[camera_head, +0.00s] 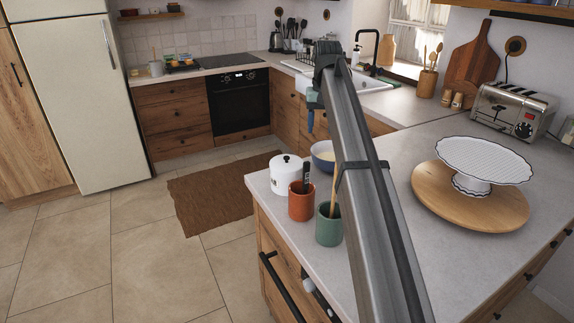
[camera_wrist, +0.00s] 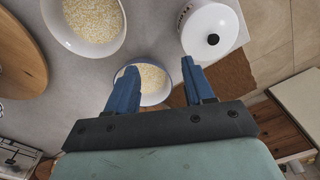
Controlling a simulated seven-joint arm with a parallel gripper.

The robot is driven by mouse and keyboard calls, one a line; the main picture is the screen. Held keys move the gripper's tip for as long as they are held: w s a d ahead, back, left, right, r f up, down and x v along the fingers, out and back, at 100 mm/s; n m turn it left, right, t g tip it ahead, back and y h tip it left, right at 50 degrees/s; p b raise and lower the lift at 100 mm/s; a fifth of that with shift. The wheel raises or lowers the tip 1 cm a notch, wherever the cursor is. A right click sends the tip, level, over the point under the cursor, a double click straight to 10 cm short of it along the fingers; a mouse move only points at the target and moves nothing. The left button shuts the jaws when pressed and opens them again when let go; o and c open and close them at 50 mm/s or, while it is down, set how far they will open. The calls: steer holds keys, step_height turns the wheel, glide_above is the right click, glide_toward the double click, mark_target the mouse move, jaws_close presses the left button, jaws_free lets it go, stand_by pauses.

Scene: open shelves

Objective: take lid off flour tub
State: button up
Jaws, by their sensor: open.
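The white flour tub (camera_head: 285,184) stands at the left end of the near counter. Its white lid (camera_head: 278,163) with a dark round knob is on it. In the wrist view the tub (camera_wrist: 186,17) is at the upper right, its lid (camera_wrist: 222,27) seen from above, with some dark lettering on the side. My gripper (camera_wrist: 159,72) is open and empty, its blue fingers pointing toward the counter, apart from the tub. In the wrist view the tub is beyond and right of the fingers. In the head view my gripper (camera_head: 313,108) is partly hidden behind my arm.
A blue-rimmed bowl (camera_wrist: 150,98) of pale grains lies between the fingers in the wrist view. A larger white bowl (camera_wrist: 117,45) of grains is upper left. A red cup (camera_head: 301,207) and green cup (camera_head: 329,231) with utensils stand close to the tub. A wooden turntable (camera_head: 430,190) bears a cake stand.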

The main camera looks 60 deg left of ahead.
step_height(320, 180, up, 2)
steer(key=n, duration=0.1)
glide_above(287, 157)
steer(key=shift+h, duration=0.3)
step_height(287, 157, down, 14)
steer(key=shift+a+r, duration=0.1)
steer(key=shift+r, duration=0.05)
steer(key=shift+c, duration=0.4)
jaws_close()
